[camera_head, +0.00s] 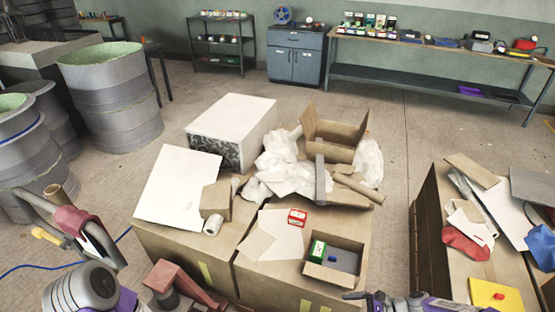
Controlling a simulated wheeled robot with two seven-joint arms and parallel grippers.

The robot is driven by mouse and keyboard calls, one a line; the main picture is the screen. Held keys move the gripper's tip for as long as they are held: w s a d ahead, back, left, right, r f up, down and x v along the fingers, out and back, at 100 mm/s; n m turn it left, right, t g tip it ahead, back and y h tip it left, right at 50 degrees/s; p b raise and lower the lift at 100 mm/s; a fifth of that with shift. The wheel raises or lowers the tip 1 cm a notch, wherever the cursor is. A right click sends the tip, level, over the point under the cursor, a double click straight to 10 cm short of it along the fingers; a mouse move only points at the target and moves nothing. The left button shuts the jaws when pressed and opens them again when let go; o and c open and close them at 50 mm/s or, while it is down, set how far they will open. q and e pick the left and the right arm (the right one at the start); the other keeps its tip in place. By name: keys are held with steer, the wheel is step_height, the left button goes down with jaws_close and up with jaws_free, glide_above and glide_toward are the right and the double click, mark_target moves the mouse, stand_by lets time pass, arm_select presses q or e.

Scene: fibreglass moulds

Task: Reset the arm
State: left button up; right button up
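The task names no object, only my arms. A grey and purple part of my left arm shows at the lower left edge, and I make out no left gripper fingers. My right gripper (362,296) is low at the bottom edge, in front of the small open box. It is small and partly cut off, so its opening cannot be told. I see nothing clearly held in it.
Cardboard boxes ahead carry a white sheet (178,190), a red box (297,217), a small open box (335,262) with a green box (317,250) inside, and crumpled wrap (282,165). A filled carton (429,215) stands right. Drums (112,95) stand left. Floor behind is clear.

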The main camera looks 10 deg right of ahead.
steer(key=s+a+f+n+g+h+b, duration=0.1)
steer(key=s+a+f+n+h+b, duration=0.1)
steer(key=a+n, duration=0.4)
steer(key=s+a+f+n+g+h+b, duration=0.1)
steer(key=s+a+f+n+h+b, duration=0.1)
steer(key=a+f+n, duration=0.3)
steer(key=s+a+f+n+g+h+b, duration=0.1)
steer(key=s+a+f+n+h+b, duration=0.1)
steer(key=a+n, duration=0.5)
steer(key=shift+s+a+f+g+h, duration=0.45)
steer(key=shift+s+a+f, duration=0.4)
steer(key=shift+a, duration=0.9)
steer(key=shift+s+r, duration=0.1)
steer(key=shift+r, duration=0.05)
